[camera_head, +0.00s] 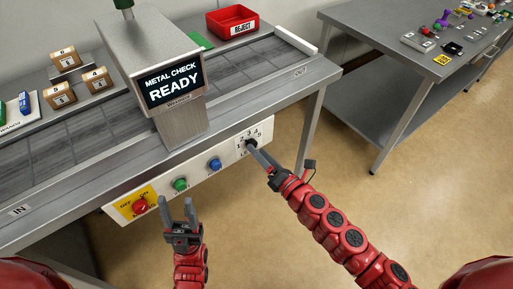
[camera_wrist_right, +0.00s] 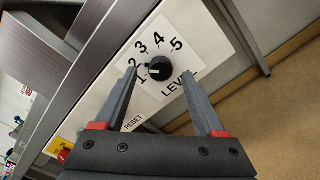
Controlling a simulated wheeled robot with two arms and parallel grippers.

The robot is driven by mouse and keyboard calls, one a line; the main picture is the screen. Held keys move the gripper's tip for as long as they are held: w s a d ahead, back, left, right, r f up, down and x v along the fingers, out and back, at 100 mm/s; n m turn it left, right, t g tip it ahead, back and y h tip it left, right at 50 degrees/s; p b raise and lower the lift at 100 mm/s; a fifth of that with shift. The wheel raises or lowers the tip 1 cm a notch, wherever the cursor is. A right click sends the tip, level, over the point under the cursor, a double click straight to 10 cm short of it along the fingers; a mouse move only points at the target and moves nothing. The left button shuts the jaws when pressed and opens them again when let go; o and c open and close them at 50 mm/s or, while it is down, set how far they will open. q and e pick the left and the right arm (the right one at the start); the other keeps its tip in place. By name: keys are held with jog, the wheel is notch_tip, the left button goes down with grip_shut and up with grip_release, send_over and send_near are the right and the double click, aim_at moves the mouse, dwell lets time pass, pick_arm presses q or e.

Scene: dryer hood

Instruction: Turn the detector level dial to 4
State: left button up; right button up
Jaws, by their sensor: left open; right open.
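The detector level dial is a black round knob (camera_wrist_right: 158,68) on a white plate with numbers 1 to 5 around it and LEVEL printed below. Its pointer appears to face the 1–2 side; the exact setting is hard to tell. In the head view the dial (camera_head: 250,143) is partly hidden by my right gripper (camera_head: 256,151). In the right wrist view the right gripper's open fingers (camera_wrist_right: 159,72) stand on either side of the knob; I cannot tell whether they touch it. My left gripper (camera_head: 188,203) is open and empty, in front of the panel below the green button.
The front panel also carries a red rotary switch (camera_head: 140,206) on a yellow plate, a green button (camera_head: 180,184) and a blue button (camera_head: 214,164). Above stands the detector with its READY screen (camera_head: 173,86). A second table (camera_head: 400,60) is at right; open floor lies between.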

jog(key=shift+x, duration=1.15)
grip_shut()
